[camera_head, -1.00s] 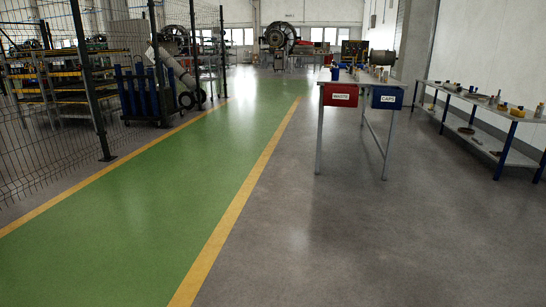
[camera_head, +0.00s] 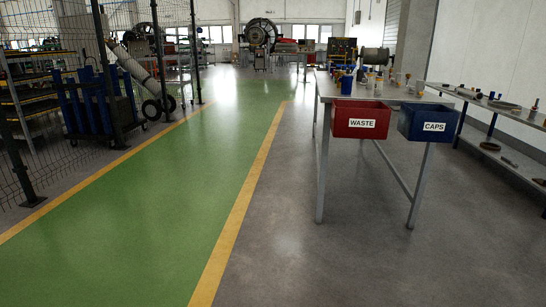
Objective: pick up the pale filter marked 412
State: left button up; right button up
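I cannot make out a pale filter marked 412 in the head view. A grey workbench (camera_head: 325,90) stands ahead on the right with several small items on its top, too small to identify. Among them is a blue cup-like item (camera_head: 347,84) near the front left. A red bin labelled WASTE (camera_head: 361,119) and a blue bin labelled CAPS (camera_head: 428,123) hang on the bench's front edge. Neither of my grippers is in view.
A low shelf (camera_head: 490,105) with small parts runs along the right wall. A green walkway (camera_head: 150,200) with yellow edges leads ahead. Mesh fencing (camera_head: 30,150) and a cart with blue cylinders (camera_head: 95,105) stand left. Grey floor before the bench is clear.

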aim_at(370, 84)
jog(key=i, duration=2.35)
jog(key=i+z, duration=0.3)
jog(key=i, duration=0.15)
jog(key=i+j+z, duration=0.25)
jog(key=i, duration=0.15)
jog(key=i+j+z, duration=0.3)
jog(key=i, duration=0.15)
